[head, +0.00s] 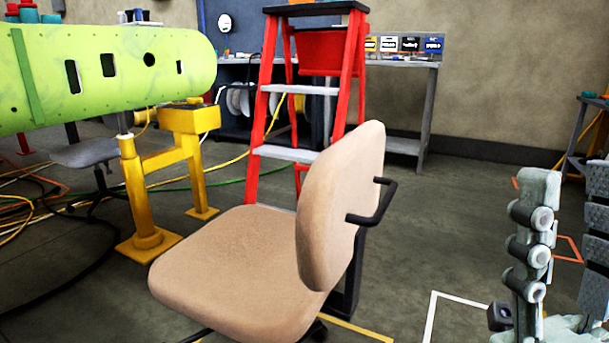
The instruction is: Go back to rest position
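Neither of my grippers shows in the head view, and no arm of mine can be made out for sure. The task names no object. A tan office chair (230,262) stands close in front, its backrest (342,205) turned to the right. A long light-green wing part (110,75) lies level at the upper left, on a yellow stand (145,190).
A red stepladder (262,115) stands behind the chair. A grey workbench (425,105) is at the back wall. A pale grey-green upright with round knobs (530,250) stands at lower right. Cables (20,215) lie on the left floor. Floor (435,225) right of the chair is clear.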

